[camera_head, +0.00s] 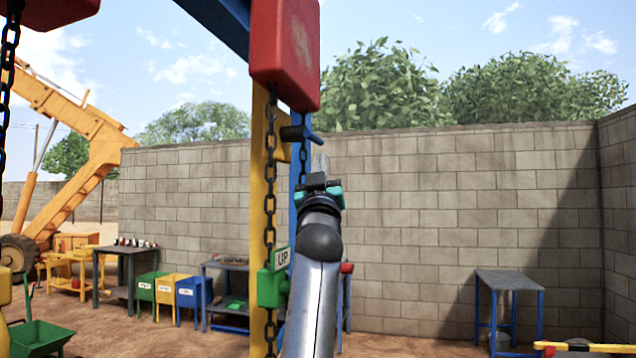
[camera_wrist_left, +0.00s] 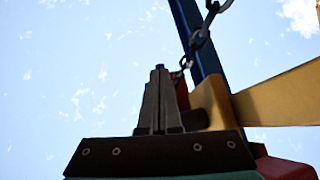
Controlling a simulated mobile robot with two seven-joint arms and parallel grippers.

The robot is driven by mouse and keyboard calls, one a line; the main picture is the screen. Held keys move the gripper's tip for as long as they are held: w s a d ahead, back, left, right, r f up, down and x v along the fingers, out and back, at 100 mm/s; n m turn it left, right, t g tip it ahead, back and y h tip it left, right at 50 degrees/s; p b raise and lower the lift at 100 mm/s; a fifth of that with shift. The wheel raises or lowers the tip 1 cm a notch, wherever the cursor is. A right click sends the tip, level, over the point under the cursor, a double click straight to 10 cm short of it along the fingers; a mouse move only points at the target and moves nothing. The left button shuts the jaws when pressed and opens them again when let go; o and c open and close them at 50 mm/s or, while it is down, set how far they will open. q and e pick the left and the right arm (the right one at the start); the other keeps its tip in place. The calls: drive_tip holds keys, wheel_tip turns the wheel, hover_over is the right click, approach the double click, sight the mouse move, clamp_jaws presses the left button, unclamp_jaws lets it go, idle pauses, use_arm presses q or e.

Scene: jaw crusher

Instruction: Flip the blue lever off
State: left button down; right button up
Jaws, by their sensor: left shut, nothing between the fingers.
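The blue lever (camera_head: 312,136) sticks out from a dark round mount (camera_head: 291,133) on the post, just below the big red block. My left gripper (camera_head: 319,160) is raised in front of the post, with its fingertips pointing up a little below the lever in the picture. In the left wrist view its two fingers (camera_wrist_left: 159,75) are shut together with nothing between them. A small dark blue bit shows right at their tips there; I cannot tell whether it is the lever or whether they touch. My right gripper is not in view.
A red block (camera_head: 285,50) hangs over the lever. A chain (camera_head: 270,180) runs down beside the yellow post (camera_head: 257,220). Workbenches and bins stand by the block wall (camera_head: 450,190). The air right of my arm is free.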

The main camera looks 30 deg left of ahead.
use_arm(q)
drive_tip(key=shift+b+v, duration=0.55)
drive_tip(key=shift+v, duration=1.9)
